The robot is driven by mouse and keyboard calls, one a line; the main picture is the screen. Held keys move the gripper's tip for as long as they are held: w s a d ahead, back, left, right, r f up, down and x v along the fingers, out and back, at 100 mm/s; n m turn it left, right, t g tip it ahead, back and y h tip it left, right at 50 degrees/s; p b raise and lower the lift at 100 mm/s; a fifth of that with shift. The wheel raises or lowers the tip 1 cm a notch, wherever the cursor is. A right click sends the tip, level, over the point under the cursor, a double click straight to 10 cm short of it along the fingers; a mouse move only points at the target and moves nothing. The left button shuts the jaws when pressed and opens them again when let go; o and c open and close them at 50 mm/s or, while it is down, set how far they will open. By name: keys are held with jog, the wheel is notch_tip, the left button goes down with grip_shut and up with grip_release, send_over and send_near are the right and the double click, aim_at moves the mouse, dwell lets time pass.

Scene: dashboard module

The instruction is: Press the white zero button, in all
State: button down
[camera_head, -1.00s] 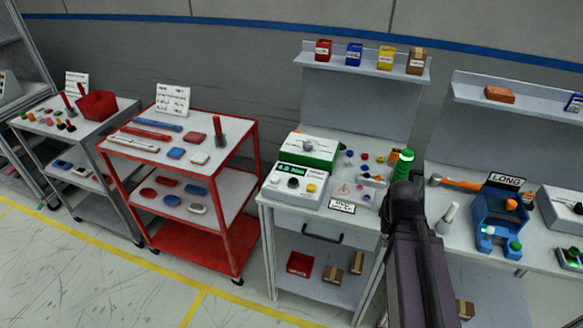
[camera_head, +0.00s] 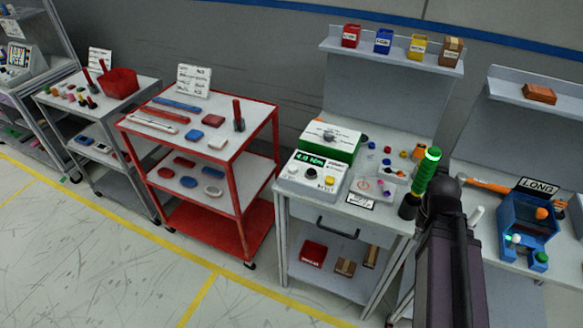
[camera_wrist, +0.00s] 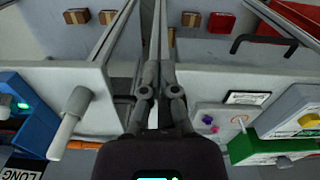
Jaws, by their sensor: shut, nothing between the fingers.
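The tester box (camera_head: 300,184), pale with a lit green display reading in Nm, stands at the left front of the middle bench. Its front face has a small pale button (camera_head: 296,171) at the left, hard to make out, then a black knob (camera_head: 311,173) and a yellow button (camera_head: 329,181). In the wrist view, only the box's edge with the yellow button (camera_wrist: 309,121) shows at far right; the white button is out of that view. My gripper (camera_wrist: 160,68) is shut and empty, over the gap between two benches, well away from the box. My arm hides it in the head view.
A green-and-white box (camera_head: 331,143) stands behind the tester. A green ribbed upright thing (camera_head: 427,170) stands near my arm. A blue fixture (camera_head: 525,217) is on the right bench. A red cart (camera_head: 253,190) stands left; floor in front is clear.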

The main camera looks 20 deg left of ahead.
jog(key=w+a+r+t+h, duration=0.1)
jog(key=w+a+h, duration=0.1)
jog(key=w+a, duration=0.4)
notch_tip(320, 180, up, 5)
jog(key=n+t+h+p, duration=0.2)
jog(key=n+t+p, duration=0.1)
jog(key=t, duration=0.2)
send_over(292, 168)
jog(key=d, duration=1.4)
jog(key=shift+s+a+r, duration=0.1)
jog(key=shift+a+r, duration=0.05)
jog(key=shift+a, duration=0.1)
jog(key=a+r+n+t, duration=0.1)
jog(key=a+r+t, duration=0.1)
jog(key=a, duration=1.1)
jog(key=shift+a+r+y+p, duration=0.25)
jog(key=shift+r+y+p, duration=0.1)
jog(key=shift+r, duration=0.2)
jog(key=shift+f, duration=0.2)
notch_tip(292, 168, down, 8)
jog(key=b, duration=0.8)
jog(key=shift+f+b, duration=0.25)
jog(key=shift+b, duration=0.15)
jog(key=shift+f, duration=0.15)
jog(key=shift+f+b, duration=0.25)
jog(key=shift+b, duration=0.2)
